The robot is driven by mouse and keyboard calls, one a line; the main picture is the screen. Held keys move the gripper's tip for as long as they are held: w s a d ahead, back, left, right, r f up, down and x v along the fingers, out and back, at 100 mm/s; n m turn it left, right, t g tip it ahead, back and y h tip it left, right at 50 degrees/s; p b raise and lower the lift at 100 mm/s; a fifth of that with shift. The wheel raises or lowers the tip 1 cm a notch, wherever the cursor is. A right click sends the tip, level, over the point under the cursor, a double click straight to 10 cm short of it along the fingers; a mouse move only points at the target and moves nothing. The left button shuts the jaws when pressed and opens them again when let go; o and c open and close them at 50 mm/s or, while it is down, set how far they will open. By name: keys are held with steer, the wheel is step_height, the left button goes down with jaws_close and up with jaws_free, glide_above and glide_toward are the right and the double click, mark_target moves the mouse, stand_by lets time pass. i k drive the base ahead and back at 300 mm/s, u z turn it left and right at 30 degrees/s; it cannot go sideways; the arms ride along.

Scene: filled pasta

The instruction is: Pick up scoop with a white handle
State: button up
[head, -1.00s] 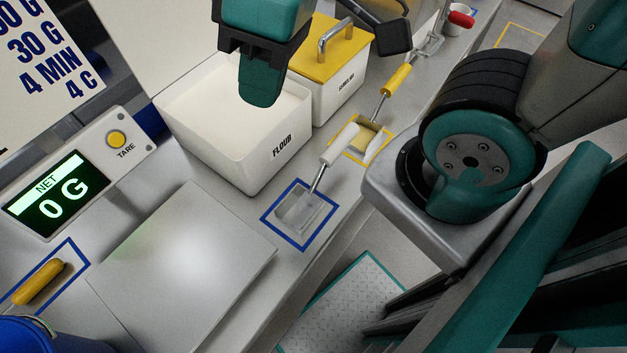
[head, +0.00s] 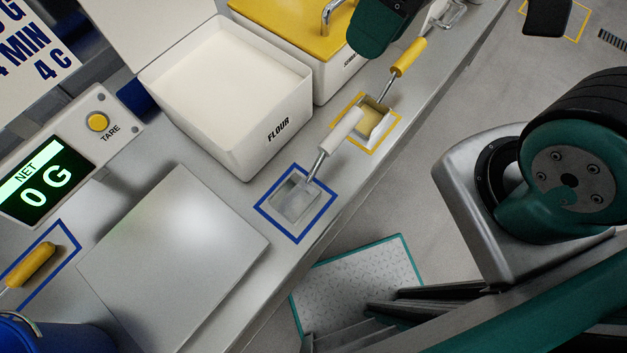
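The scoop with a white handle (head: 341,132) lies on the counter in the head view. The handle's end reaches the yellow outlined square. My gripper (head: 460,32) is at the top edge, partly cut off, with its two fingers wide apart. It is above and to the right of the white-handled scoop, with nothing visible between the fingers.
A flour bin (head: 236,145) stands beside the scoop, with a yellow-lidded bin (head: 285,28) behind it. A yellow-handled scoop (head: 408,57) lies close by in a yellow square. A scale plate (head: 170,260) is left of the blue square. The counter's edge runs close along the right.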

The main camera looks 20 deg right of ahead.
mark_target(293, 200)
steer(key=k, duration=0.65)
steer(key=u, duration=1)
